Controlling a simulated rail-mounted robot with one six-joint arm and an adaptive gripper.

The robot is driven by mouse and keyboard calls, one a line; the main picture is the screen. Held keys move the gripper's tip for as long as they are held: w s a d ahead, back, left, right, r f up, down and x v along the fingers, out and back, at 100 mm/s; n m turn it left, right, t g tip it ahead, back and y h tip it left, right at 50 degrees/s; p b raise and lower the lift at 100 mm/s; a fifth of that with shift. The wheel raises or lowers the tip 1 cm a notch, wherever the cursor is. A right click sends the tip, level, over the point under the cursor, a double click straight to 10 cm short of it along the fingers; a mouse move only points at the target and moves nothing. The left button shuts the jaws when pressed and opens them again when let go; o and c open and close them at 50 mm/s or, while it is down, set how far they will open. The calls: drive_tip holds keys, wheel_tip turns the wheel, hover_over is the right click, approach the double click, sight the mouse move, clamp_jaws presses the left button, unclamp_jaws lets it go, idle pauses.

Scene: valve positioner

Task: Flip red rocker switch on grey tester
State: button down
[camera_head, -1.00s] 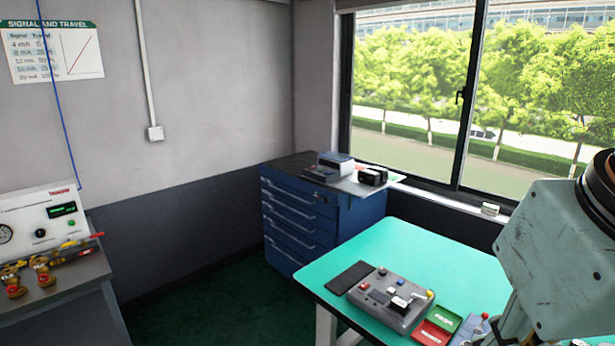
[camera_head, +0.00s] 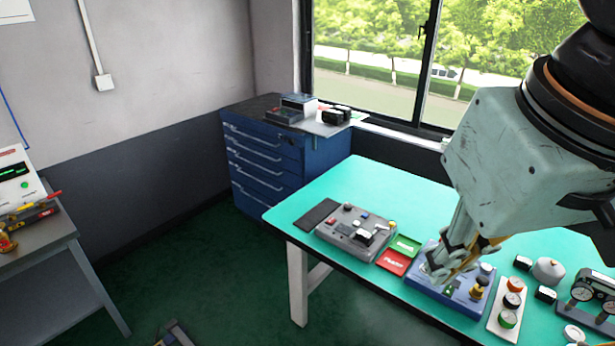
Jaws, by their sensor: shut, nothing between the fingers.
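The grey tester (camera_head: 340,238) lies on the green-topped table, left of my gripper. Several small controls show on its top face, with red spots among them. They are too small to tell which is the red rocker switch. My gripper (camera_head: 440,276) points down over the blue box (camera_head: 470,304), to the right of the tester and apart from it. It is shut and empty. It hides part of the blue box, and I cannot tell whether it touches it.
Red (camera_head: 392,263) and green (camera_head: 405,246) cards lie between the tester and the blue box. A black pad (camera_head: 318,213) lies left of the tester. Gauges (camera_head: 508,319) on a white plate stand at the right. Bare table top (camera_head: 385,180) lies behind the tester.

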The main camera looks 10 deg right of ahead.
drive_tip(key=w+r+n, duration=0.1)
drive_tip(key=w+r, duration=0.2)
drive_tip(key=w, duration=0.7)
drive_tip(key=n+g+p, duration=0.4)
drive_tip(key=n, duration=0.4)
hover_over(333, 218)
wheel_tip(333, 218, down, 34)
drive_tip(key=shift+r, duration=0.25)
drive_tip(key=shift+s+a+f+m, duration=0.1)
drive_tip(key=shift+m, duration=0.2)
drive_tip(key=shift+f+b, duration=0.45)
drive_tip(key=shift+f, duration=6.45)
